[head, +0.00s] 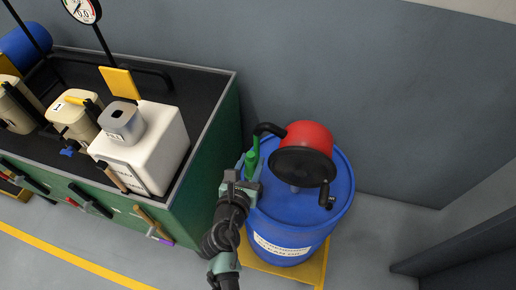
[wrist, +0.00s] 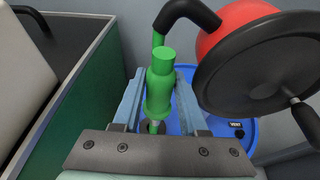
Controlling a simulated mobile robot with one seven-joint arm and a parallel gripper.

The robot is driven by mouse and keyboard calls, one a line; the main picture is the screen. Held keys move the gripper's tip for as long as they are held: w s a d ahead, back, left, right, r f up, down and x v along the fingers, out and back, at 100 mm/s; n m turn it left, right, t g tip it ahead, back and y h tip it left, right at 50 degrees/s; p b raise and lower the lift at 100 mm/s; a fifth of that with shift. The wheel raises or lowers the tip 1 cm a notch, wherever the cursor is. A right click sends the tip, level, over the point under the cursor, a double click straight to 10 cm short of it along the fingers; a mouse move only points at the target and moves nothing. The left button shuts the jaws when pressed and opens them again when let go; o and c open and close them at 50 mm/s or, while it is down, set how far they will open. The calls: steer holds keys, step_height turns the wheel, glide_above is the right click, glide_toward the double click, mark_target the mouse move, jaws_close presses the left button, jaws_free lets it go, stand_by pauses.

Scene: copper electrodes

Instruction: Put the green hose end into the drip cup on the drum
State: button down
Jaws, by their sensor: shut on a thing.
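The green hose end (wrist: 159,88) stands between my gripper's (wrist: 159,102) two blue-grey fingers, which are shut on it. In the head view, my gripper (head: 244,174) is at the left rim of the blue drum (head: 287,232), with the green hose end (head: 251,159) showing just above it. A black curved pipe (head: 268,129) runs from the red pump body (head: 308,136) on the drum and bends down to a green part behind the held end. I cannot make out the drip cup in either view; it may be hidden behind the pump, the hose end or my gripper.
A black handwheel with a crank handle (head: 327,195) sticks out on the drum's near side, close right of my gripper. A green-walled bench (head: 212,150) with a white jug (head: 150,150) stands to the left. The drum stands on a yellow base (head: 262,272).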

steer(key=shift+w+d+h, duration=0.15)
steer(key=shift+w+h, duration=0.15)
steer(key=shift+w, duration=0.75)
steer(key=shift+s+r, duration=0.15)
steer(key=shift+r, duration=0.05)
steer(key=shift+f+b, duration=2.2)
steer(key=shift+f, duration=0.7)
steer(key=shift+f, duration=0.1)
steer(key=shift+f+b, duration=2.45)
steer(key=shift+f, duration=0.4)
jaws_free()
steer(key=shift+r, duration=0.1)
